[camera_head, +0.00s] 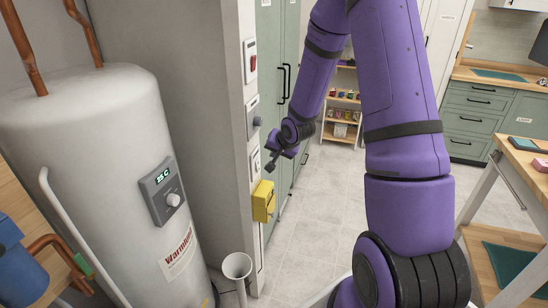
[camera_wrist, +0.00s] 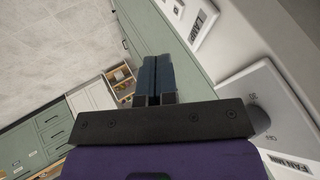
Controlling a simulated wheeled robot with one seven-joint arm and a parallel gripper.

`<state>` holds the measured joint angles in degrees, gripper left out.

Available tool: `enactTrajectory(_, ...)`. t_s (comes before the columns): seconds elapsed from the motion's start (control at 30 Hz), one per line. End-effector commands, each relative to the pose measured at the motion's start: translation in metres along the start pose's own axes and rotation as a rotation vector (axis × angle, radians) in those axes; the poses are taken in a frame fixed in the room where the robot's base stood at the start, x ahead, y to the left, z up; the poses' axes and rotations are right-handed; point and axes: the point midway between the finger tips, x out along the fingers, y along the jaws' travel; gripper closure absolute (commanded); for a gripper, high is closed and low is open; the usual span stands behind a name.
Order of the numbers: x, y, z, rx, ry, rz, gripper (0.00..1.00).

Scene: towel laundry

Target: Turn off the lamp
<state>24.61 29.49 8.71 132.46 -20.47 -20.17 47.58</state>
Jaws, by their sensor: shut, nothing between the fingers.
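The lamp switch (camera_head: 255,164) is a small white plate on the side of the grey wall column, between the knob panel and a yellow box. In the wrist view, its LAMP label (camera_wrist: 207,17) shows at the top, cut off by the picture edge; I cannot tell the switch's position. My gripper (camera_head: 271,167) is shut and empty, just right of the lamp switch in the head view. In the wrist view, the closed dark fingers (camera_wrist: 157,64) point up the picture, left of the LAMP plate and apart from it in the picture.
The fan knob panel (camera_head: 253,117) is above the lamp switch; its FAN label (camera_wrist: 289,164) shows lower right. A red switch (camera_head: 251,60) is higher. The yellow box (camera_head: 263,201) is below. A water heater (camera_head: 110,180) stands left. Green cabinets (camera_head: 270,70) lie behind; the tiled floor is clear.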

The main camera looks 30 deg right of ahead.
Motion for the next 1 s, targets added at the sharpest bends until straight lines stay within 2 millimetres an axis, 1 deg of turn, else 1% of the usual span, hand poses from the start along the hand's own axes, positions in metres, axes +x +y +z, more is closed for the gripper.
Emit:
enactTrajectory(0.03, -0.009, -0.002, -0.001, 0.000, 0.003, -0.001, 1.00)
enactTrajectory(0.1, -0.018, -0.004, -0.002, 0.000, 0.003, 0.000, 1.00)
enactTrajectory(0.2, -0.029, -0.006, -0.002, 0.000, 0.002, -0.001, 1.00)
enactTrajectory(0.33, -0.038, -0.009, -0.002, 0.000, 0.001, 0.000, 1.00)
enactTrajectory(0.5, -0.042, -0.009, -0.002, 0.000, 0.000, 0.000, 1.00)
enactTrajectory(1.0, -0.042, -0.009, -0.002, -0.001, 0.000, 0.000, 1.00)
